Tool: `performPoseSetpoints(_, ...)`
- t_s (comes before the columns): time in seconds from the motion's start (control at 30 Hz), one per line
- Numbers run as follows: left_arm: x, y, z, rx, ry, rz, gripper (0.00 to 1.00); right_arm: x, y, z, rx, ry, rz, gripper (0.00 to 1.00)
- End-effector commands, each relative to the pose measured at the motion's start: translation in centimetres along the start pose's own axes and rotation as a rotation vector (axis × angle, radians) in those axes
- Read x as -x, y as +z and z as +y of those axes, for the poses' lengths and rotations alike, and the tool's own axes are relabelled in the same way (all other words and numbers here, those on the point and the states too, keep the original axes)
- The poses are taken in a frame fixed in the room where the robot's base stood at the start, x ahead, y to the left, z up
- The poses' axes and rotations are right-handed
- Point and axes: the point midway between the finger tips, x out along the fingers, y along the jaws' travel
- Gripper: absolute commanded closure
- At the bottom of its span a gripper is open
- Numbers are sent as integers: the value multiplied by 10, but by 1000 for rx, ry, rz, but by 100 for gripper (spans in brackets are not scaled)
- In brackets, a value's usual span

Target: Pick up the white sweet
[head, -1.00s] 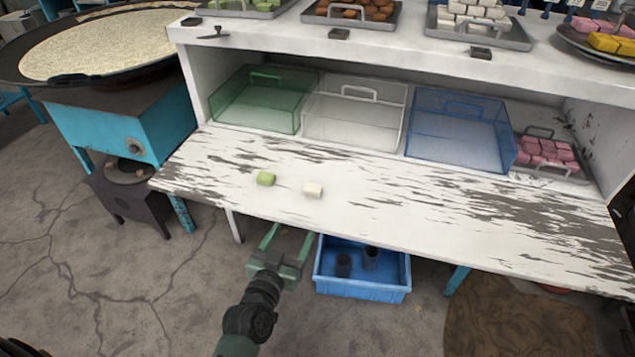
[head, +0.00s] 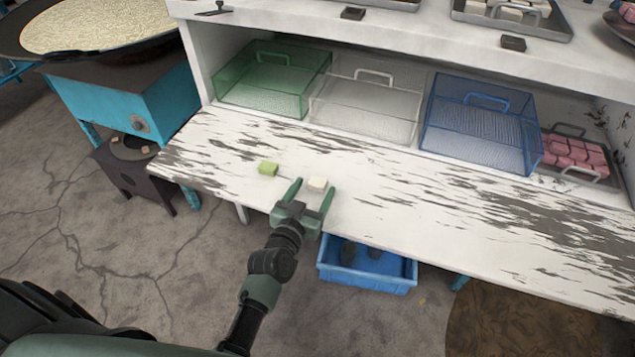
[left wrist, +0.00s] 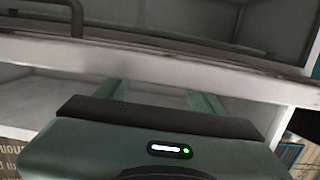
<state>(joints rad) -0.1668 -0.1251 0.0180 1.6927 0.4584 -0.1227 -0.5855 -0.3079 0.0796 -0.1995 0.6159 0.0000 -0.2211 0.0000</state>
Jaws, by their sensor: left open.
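The white sweet (head: 317,184) lies on the worn white table (head: 400,206), near its front edge. A green sweet (head: 268,168) lies to its left, apart from it. My left gripper (head: 312,187) is open and empty, with its two fingers pointing toward the white sweet. The sweet shows between the fingertips, close to the right finger; I cannot tell whether they touch. In the left wrist view the open fingers (left wrist: 158,90) show at the front of the gripper, and no sweet can be made out there. My right gripper is not in view.
Green (head: 262,100), white (head: 362,112) and blue (head: 478,140) wire baskets stand at the back under a shelf. A tray of pink sweets (head: 575,155) is at the right. A blue bin (head: 367,282) sits below the table. The table's middle and right are clear.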

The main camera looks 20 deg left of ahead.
Motion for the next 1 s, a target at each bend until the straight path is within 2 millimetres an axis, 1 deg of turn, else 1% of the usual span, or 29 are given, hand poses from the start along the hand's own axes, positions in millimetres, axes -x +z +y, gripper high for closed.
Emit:
performPoseSetpoints(0.03, -9, -4, 0, 2, 0, 2, 33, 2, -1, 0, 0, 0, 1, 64)
performPoseSetpoints(0.1, -19, -2, 0, 0, -1, 1, 33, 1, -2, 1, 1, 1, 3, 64)
performPoseSetpoints(0.2, -29, -2, 0, 1, -1, 1, 33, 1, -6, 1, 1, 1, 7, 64)
performPoseSetpoints(0.47, -31, -1, 0, 0, -2, 0, 33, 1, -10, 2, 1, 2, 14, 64)
performPoseSetpoints(0.57, -31, -1, 0, 0, -1, 0, 58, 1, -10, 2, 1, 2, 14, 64)
performPoseSetpoints(0.6, -31, -1, 0, 0, -1, 0, 69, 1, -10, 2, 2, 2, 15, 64)
performPoseSetpoints(0.67, -31, -1, 0, 0, -1, 0, 86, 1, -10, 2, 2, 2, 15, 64)
performPoseSetpoints(0.7, -31, -1, 0, 0, -1, 0, 97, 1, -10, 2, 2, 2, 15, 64)
performPoseSetpoints(1.0, -31, -4, 0, 0, -1, 0, 98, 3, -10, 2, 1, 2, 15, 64)
